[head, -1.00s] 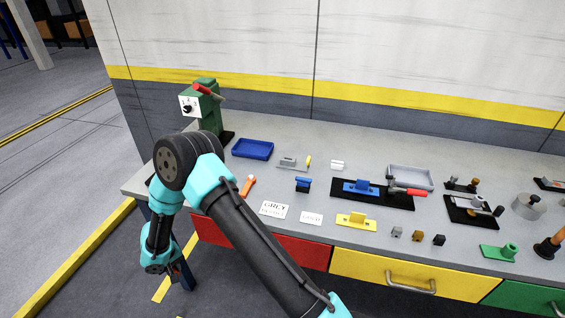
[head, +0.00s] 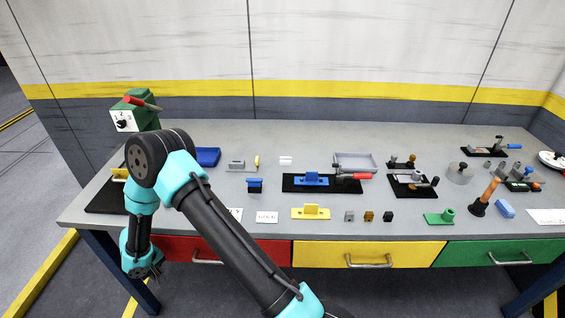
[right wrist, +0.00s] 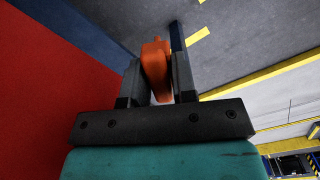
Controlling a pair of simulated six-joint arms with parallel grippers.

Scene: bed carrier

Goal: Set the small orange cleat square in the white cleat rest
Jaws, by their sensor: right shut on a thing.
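My right gripper (right wrist: 157,78) is shut on the small orange cleat (right wrist: 156,66), which stands up between its two fingers in the right wrist view. In the head view this gripper (head: 143,270) hangs low in front of the bench's left end, below the top; the cleat cannot be made out there. A small white notched block (head: 286,160), which looks like the white cleat rest, lies on the bench top behind the blue stand. It looks empty and is well to the right of the gripper. My left gripper is not in view.
My right arm hides part of the bench's left side. A blue tray (head: 208,157), a blue stand (head: 254,185), a yellow block (head: 311,212) and a black board (head: 345,184) surround the white block. Red drawer (head: 180,248) below.

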